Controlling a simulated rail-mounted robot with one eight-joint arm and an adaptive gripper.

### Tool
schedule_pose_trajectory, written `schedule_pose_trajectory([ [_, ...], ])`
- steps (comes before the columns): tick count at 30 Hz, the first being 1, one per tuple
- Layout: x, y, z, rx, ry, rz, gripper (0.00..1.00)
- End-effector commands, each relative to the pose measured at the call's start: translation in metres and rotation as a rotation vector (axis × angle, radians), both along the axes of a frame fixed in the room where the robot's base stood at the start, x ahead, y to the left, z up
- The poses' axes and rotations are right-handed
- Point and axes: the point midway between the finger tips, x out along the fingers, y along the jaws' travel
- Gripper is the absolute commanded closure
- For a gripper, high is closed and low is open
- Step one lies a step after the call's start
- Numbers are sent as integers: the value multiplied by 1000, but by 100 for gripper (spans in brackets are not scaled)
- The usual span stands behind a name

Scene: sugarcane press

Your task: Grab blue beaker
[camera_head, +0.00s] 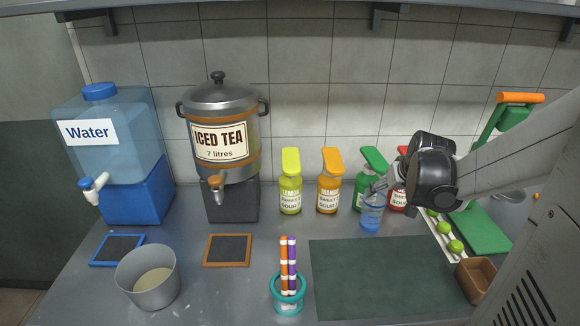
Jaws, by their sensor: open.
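The blue beaker (371,214) is a small, clear blue vessel standing on the counter in front of the green-capped bottle. My gripper (378,187) reaches in from the right, with its fingers at the beaker's upper part. The fingers are open. They overlap the beaker's rim in the picture, and I cannot tell whether they touch it. The dark gripper body and wrist (434,172) hide part of the bottles behind.
Yellow (291,190), orange (328,188), green (363,190) and red (398,199) bottles stand behind. A teal cup (287,303) with straws, a grey pot (150,288) and an empty dark mat (385,280) lie in front. A drink dispenser (222,200) stands left.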

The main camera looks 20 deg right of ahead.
Motion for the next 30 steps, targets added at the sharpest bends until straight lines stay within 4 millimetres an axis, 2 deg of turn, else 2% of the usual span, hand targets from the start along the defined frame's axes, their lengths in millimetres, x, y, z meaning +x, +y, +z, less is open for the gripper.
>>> schedule_pose_trajectory([
  [18,37,-14,-61,1,0,1,21],
  [30,49,-17,-80,1,0,1,21],
])
